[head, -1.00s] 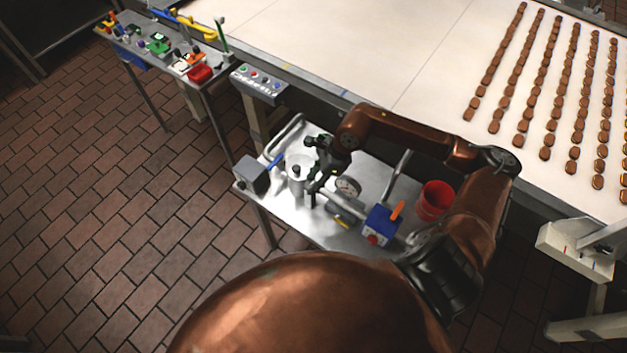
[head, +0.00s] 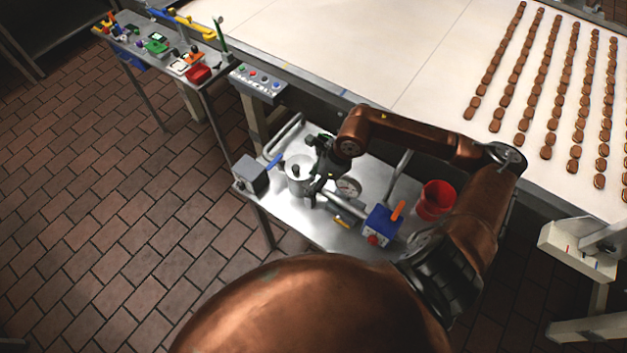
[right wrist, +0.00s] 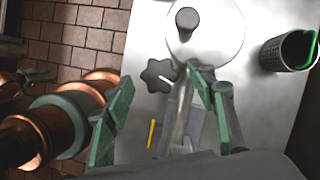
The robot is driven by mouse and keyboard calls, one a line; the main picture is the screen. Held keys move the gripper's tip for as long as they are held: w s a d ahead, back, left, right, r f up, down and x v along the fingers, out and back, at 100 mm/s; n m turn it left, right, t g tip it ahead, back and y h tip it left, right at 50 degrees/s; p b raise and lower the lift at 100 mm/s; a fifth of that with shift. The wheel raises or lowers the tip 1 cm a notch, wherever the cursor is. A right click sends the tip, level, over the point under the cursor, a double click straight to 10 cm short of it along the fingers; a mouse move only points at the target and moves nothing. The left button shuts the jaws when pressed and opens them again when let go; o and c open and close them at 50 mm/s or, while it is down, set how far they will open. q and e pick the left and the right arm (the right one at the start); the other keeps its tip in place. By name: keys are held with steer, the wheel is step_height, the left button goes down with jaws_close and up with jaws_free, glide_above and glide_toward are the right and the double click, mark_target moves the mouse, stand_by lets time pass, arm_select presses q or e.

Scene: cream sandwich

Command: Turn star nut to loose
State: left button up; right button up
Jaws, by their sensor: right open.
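The star nut (right wrist: 158,76) is a black, lobed knob in the right wrist view, beside a round metal vessel (right wrist: 205,48) with a dark knob on its lid. My right gripper (right wrist: 162,97) is open, with its green-faced fingers spread. In the picture the star nut shows between the fingers, close to the tip of the right-hand finger; I cannot tell whether they touch. In the head view my right gripper (head: 314,188) reaches down beside the vessel (head: 297,180), and I cannot make out the star nut clearly there. My left gripper is in neither view.
The steel table also holds a round gauge (head: 348,187), a blue box with an orange lever (head: 383,220), a red bucket (head: 435,200) and a grey box with a blue handle (head: 252,174). A dark mesh cup (right wrist: 288,50) stands right of the vessel. The conveyor (head: 380,45) runs behind.

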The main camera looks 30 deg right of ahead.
steer(key=v, duration=1.2)
steer(key=shift+w, duration=0.15)
